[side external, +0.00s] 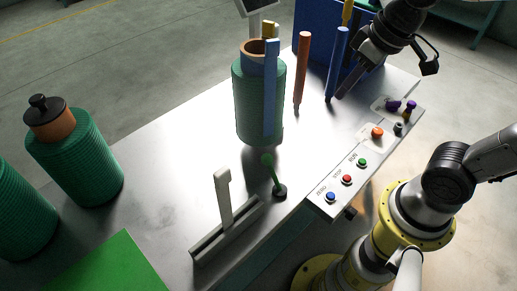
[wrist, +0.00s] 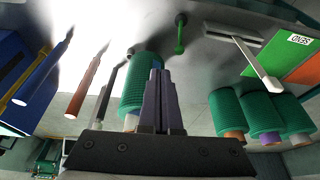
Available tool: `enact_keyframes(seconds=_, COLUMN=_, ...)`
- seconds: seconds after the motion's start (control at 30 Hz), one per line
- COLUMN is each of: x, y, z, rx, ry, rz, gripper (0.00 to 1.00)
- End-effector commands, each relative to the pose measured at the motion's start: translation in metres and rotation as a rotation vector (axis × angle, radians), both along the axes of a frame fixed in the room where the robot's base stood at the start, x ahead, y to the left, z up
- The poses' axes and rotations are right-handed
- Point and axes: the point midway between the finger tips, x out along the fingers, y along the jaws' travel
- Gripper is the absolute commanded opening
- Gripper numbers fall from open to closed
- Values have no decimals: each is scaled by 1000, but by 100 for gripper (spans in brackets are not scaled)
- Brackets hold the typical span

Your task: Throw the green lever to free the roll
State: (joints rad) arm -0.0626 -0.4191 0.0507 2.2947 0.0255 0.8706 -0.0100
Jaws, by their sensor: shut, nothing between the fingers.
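The green lever (side external: 273,174) rises from a dark round base on the steel table, tilted, with its knob toward the roll. It also shows at the top of the wrist view (wrist: 180,35). The green roll (side external: 244,100) stands upright on the table behind the lever, with a blue upright bar (side external: 270,85) in front of it; the roll also shows in the wrist view (wrist: 133,95). My gripper (side external: 340,96) is shut and empty, to the right of the roll and apart from the lever. Its fingers meet in the wrist view (wrist: 160,74), partly covering the roll.
An orange post (side external: 301,75) and a blue post (side external: 336,65) stand between the roll and my gripper. A button panel (side external: 347,180) lines the table's right edge. A pale upright arm (side external: 223,198) stands left of the lever. More green rolls (side external: 75,160) stand at left.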

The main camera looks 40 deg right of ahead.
Motion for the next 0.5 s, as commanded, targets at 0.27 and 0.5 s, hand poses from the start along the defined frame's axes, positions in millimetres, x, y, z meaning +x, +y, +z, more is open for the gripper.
enact_keyframes(seconds=0.27, x=67, y=25, z=-34, rx=6, ry=133, rz=52, gripper=0)
enact_keyframes(seconds=0.5, x=117, y=50, z=-82, rx=4, ry=239, rz=93, gripper=0)
